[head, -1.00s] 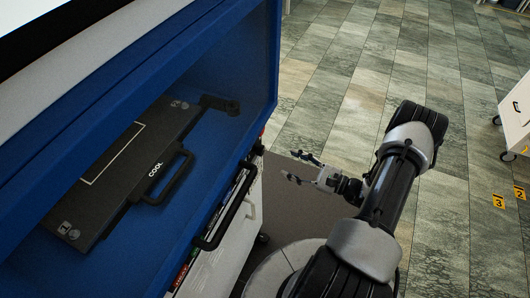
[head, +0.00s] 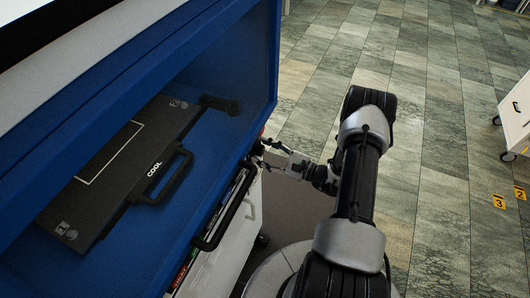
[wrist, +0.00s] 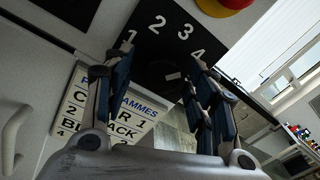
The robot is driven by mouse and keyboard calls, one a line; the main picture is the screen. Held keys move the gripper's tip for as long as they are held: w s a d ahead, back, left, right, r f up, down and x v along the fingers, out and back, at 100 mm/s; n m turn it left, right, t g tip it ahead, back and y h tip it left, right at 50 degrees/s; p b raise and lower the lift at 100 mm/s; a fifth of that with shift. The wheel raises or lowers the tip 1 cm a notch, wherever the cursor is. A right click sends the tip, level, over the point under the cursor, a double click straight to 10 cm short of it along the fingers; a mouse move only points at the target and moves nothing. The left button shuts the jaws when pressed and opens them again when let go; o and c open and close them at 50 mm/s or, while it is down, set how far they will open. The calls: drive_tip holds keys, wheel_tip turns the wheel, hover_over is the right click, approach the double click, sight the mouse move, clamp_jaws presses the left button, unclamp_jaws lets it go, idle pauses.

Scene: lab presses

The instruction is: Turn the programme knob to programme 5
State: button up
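The programme knob (wrist: 158,74) is dark and round, on a black dial plate (wrist: 170,12) in the wrist view. A small pale mark sits on the knob, but I cannot tell which programme it points to. White numerals 1, 2, 3 and 4 show on the plate; no 5 is visible, and my right finger covers part of that side. My gripper (wrist: 160,55) is open, its fingers on either side of the knob in the picture; I cannot tell whether they touch it. In the head view my gripper (head: 265,153) is at the blue press's right edge, where the knob is hidden.
A white programmes card (wrist: 75,108) lies left of the dial, partly behind my finger. A red button on yellow (wrist: 225,4) is above it. In the head view the blue press (head: 225,40) holds a black drawer marked COOL (head: 105,185). Open floor (head: 430,150) lies right.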

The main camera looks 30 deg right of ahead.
drive_tip(key=c, duration=1)
drive_tip(key=shift+o, duration=0.2)
drive_tip(key=shift+m, duration=0.3)
drive_tip(key=m, duration=0.9)
drive_tip(key=shift+g+b, duration=0.3)
drive_tip(key=shift+g, duration=0.1)
drive_tip(key=m, duration=0.3)
drive_tip(key=shift+s+m, duration=0.1)
drive_tip(key=shift+m, duration=0.3)
drive_tip(key=m, duration=0.3)
drive_tip(key=shift+r+g+y, duration=0.1)
drive_tip(key=shift+g+y, duration=0.2)
drive_tip(key=m, duration=0.6)
drive_tip(key=shift+m, duration=0.3)
